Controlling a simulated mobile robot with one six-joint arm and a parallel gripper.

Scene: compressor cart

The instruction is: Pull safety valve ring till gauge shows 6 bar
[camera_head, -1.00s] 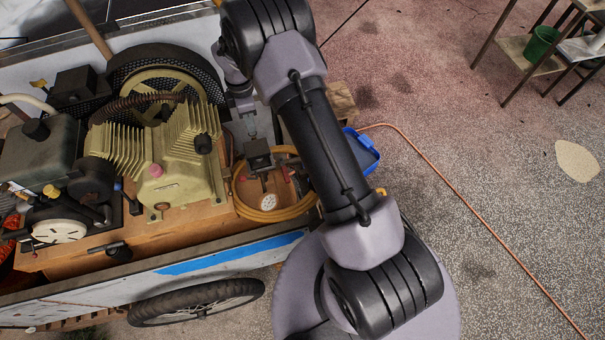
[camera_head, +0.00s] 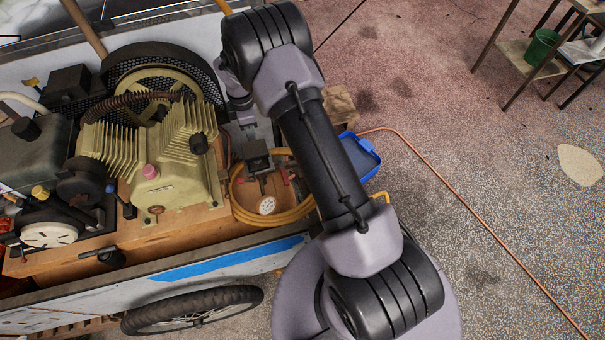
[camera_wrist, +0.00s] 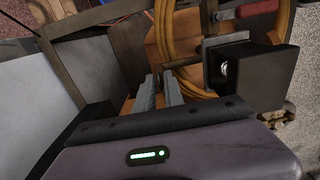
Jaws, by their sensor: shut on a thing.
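The gauge (camera_head: 267,205), a small white dial, faces up inside a yellow hose coil at the right end of the compressor cart. Its needle is too small to read. A black box (camera_head: 256,153) stands just behind it and shows large in the wrist view (camera_wrist: 250,75). My gripper (camera_head: 250,130) is behind that box, partly hidden by my arm. In the wrist view its two grey fingers (camera_wrist: 159,92) are close together, left of the box. They are shut on the safety valve ring, which is too small and covered to make out.
The finned compressor (camera_head: 165,165) stands left of my gripper. The yellow hose (camera_head: 243,207) lies around the gauge. A blue tray (camera_head: 362,158) is right of the cart, and an orange hose (camera_head: 450,190) runs across the floor.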

